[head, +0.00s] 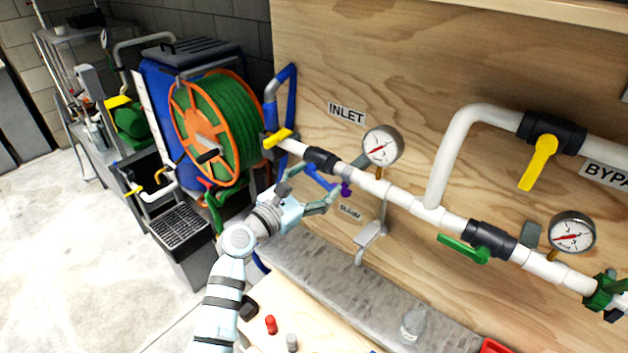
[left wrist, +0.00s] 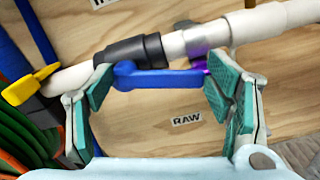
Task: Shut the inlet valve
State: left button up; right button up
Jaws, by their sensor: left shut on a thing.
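The INLET sign (head: 346,113) is on the plywood wall above a white pipe. Below it on the pipe is a black valve body (head: 322,160) with a blue lever (head: 322,179). The lever lies close below the pipe and runs roughly along it. My left gripper (head: 312,189) is at this lever, coming from below. In the left wrist view the blue lever (left wrist: 160,80) spans between the green finger pads, which are shut on it end to end. The black valve body (left wrist: 132,58) shows just above. My right gripper is not in view.
A yellow lever (head: 278,137) sits left on the pipe, near the green hose reel (head: 215,125). A gauge (head: 382,146), purple tap (head: 346,189) and RAW label (left wrist: 186,119) are close right. A bypass valve with yellow lever (head: 539,163) and a green-lever valve (head: 463,248) are further right.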

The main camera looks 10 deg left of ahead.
pick_arm(q)
jog(key=shift+w+a+f+m+b, duration=0.1)
jog(key=shift+f+m+b, duration=0.2)
jog(key=shift+m, duration=0.55)
jog(key=shift+f+m+b, duration=0.25)
jog(key=shift+f+m, duration=0.05)
jog(key=shift+m, duration=0.55)
jog(key=o, duration=1.7)
jog(key=v, duration=1.2)
